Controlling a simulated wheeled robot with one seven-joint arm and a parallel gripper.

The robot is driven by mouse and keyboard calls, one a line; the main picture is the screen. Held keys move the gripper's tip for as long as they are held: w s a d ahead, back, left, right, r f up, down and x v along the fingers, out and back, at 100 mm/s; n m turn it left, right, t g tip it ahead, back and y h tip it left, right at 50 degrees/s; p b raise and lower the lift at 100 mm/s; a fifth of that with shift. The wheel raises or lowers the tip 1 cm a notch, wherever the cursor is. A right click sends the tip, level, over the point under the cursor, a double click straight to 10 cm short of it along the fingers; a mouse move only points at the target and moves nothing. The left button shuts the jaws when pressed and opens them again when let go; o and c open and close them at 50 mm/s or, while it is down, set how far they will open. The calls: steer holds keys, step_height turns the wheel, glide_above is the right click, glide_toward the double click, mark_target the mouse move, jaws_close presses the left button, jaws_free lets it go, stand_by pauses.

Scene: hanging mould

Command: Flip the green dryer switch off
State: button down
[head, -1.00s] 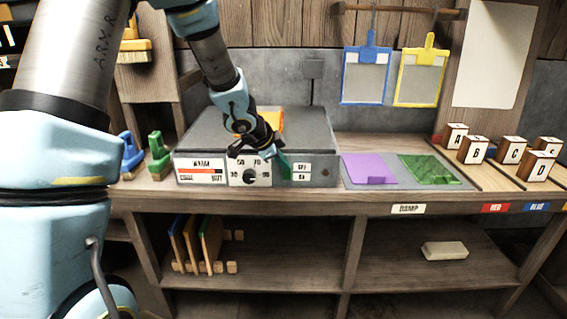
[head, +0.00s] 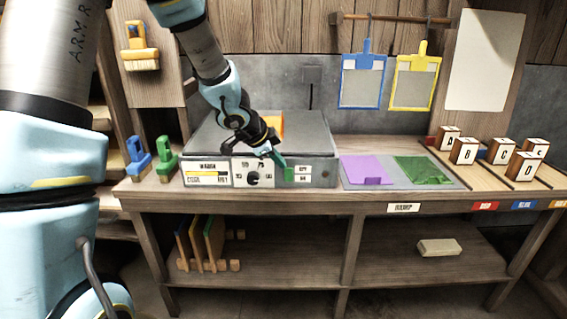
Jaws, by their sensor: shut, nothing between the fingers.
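The dryer is a low grey box (head: 222,138) on the bench, with a white control panel on its front. The green switch (head: 289,173) sits at the right of that front, beside a small two-line label plate (head: 303,173) too small to read surely. My gripper (head: 268,152) is shut and empty, pointing down at the front edge of the dryer, just up and left of the green switch. The fingertips overlap the switch's upper end in this view, so I cannot tell whether they touch it. The switch's exact position is also unclear.
An orange item (head: 275,123) lies behind my gripper. Purple (head: 366,169) and green (head: 423,170) sheets lie to the right.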

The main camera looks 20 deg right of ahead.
steer(key=p+v, duration=0.1)
steer(key=v, duration=0.2)
steer(key=w+p+v, duration=0.1)
steer(key=v, duration=0.1)
steer(key=shift+s+d+r+p, duration=0.1)
steer(key=shift+r+p, duration=0.2)
steer(key=shift+r, duration=0.1)
steer(key=w+a+n+t+y, duration=0.2)
steer(key=a+n+y, duration=0.3)
steer(key=a+n, duration=0.95)
steer(key=s+a+n+g+y, duration=0.1)
steer(key=s+a+n+g, duration=0.1)
steer(key=s+a, duration=0.4)
steer(key=s+a+n+g, duration=0.1)
steer(key=s+a+n, duration=0.3)
steer(key=a, duration=0.8)
steer(key=shift+s+g+y, duration=0.4)
steer(key=shift+s, duration=0.85)
steer(key=c, duration=1.6)
jaws_free()
